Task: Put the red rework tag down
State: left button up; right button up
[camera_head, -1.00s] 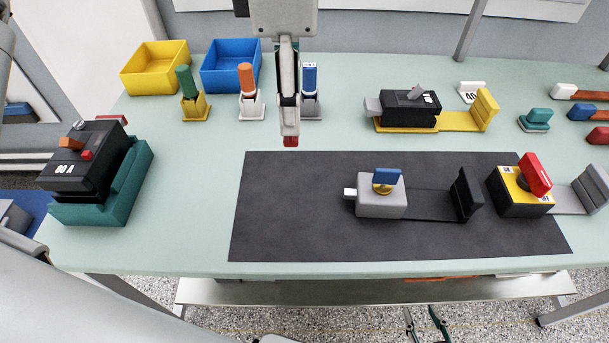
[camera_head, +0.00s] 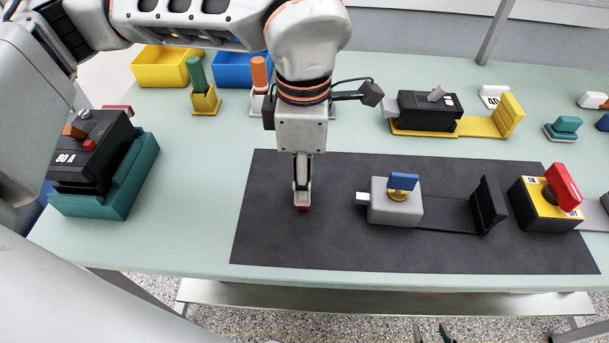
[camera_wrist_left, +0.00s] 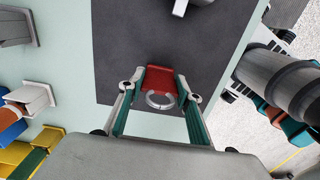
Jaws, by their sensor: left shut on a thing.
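My left gripper (camera_head: 302,194) is shut on the red rework tag (camera_head: 303,208), over the left part of the dark mat (camera_head: 270,235). Only a small red edge of the tag shows below the fingertips in the head view. In the left wrist view the tag (camera_wrist_left: 159,79) is a red plate with a grey ring, held between the teal-sided fingers. I cannot tell whether it touches the mat. My right gripper (camera_head: 431,334) shows only as two fingertips, apart, at the bottom edge in front of the table, with nothing seen between them.
A grey box with a blue knob (camera_head: 395,205) is on the mat, right of the tag. A yellow box with a red knob (camera_head: 540,215) stands further right. A black breaker (camera_head: 90,160) in a teal holder is at left. The mat's left front part is clear.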

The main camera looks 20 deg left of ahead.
pick_arm(q)
jog(key=shift+f, duration=0.2)
jog(key=shift+f, duration=0.1)
jog(key=o, duration=1)
jog(key=shift+r, duration=0.3)
notch_tip(320, 180, up, 10)
jog(key=shift+r+p, duration=0.15)
jog(key=shift+p, duration=0.65)
jog(key=shift+r, duration=0.75)
